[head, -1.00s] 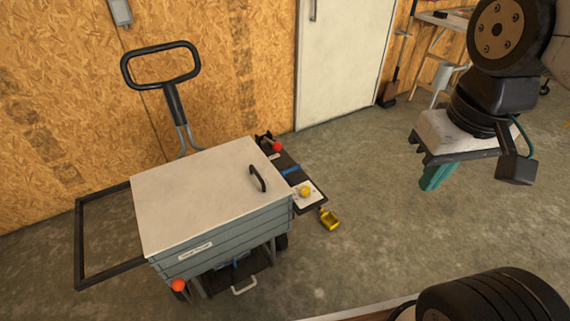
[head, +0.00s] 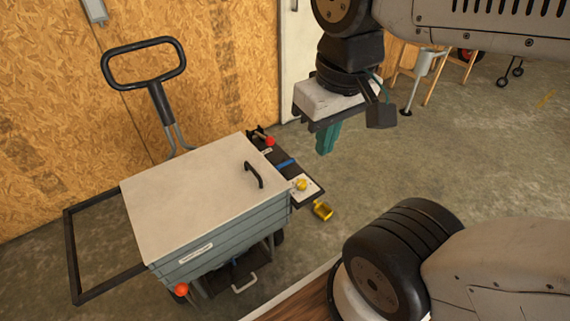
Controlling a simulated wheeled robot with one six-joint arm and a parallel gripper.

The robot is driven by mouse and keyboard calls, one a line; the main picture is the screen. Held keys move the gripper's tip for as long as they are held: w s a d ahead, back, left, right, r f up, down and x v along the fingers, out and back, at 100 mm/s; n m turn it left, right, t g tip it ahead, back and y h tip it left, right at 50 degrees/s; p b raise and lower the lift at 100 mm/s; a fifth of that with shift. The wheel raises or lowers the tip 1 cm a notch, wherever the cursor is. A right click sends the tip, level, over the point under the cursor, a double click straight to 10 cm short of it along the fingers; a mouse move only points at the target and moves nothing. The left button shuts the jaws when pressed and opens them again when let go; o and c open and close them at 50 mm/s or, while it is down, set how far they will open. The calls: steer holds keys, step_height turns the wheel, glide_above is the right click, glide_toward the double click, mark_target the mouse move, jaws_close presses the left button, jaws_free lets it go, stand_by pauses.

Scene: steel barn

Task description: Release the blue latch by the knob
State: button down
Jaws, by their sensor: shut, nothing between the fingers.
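A blue strip (head: 285,163), which may be the blue latch, crosses the dark side shelf (head: 270,156) on the right of a grey-blue cart. A red ball knob (head: 269,141) stands at the shelf's far end. A yellow knob (head: 302,184) sits on a white plate at its near end. Another bit of blue shows low under the cart's front, too small to make out. My gripper (head: 327,142) has teal fingers that are shut and empty. It points down, above and to the right of the shelf, apart from it.
The cart (head: 190,205) has a pale lid with a black handle (head: 254,174). A yellow pedal-like piece (head: 322,210) juts out beyond the shelf. An orange ball (head: 181,290) is at the front corner. A black-framed pull handle (head: 145,62) rises behind.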

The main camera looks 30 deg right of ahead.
steer(key=w+d+f+m+t+h, duration=0.1)
steer(key=w+d+f+m, duration=0.4)
steer(key=w+d+f, duration=0.4)
steer(key=w+d+f+m+t+h, duration=0.15)
steer(key=w+d+f+m, duration=0.45)
steer(key=w, duration=0.6)
steer(key=w+d+f+m+t+y, duration=0.1)
steer(key=d+f+m+t, duration=0.1)
steer(key=f, duration=0.9)
steer(key=w+d+f+m+t+y, duration=0.1)
steer(key=f+m, duration=0.3)
steer(key=f, duration=0.6)
steer(key=shift+w+d+f+m+t+y, duration=0.35)
steer(key=shift+w+d+t, duration=0.2)
steer(key=shift+d+t, duration=0.15)
